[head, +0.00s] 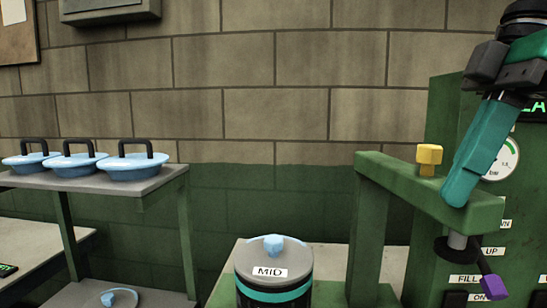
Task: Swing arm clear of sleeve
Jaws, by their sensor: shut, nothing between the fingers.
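A green swing arm (400,178) reaches left from the green machine panel at the right, with a yellow knob (429,154) on top. My gripper (458,198) comes down from the upper right, its teal fingers shut and empty. The fingertips overlap the beam in the picture, just right of the knob; I cannot tell whether they touch it. A dark canister (246,294) labelled MID, with a grey lid, blue knob and teal band, stands left of the arm. I cannot tell whether the band is the sleeve. The canister's lower part is out of frame.
The machine panel (440,115) carries a gauge and, below the beam, a lever with a purple knob (494,287). Three blue lids with dark handles sit on a shelf (170,182) at the left. Open space lies between the shelf and the swing arm, above the canister.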

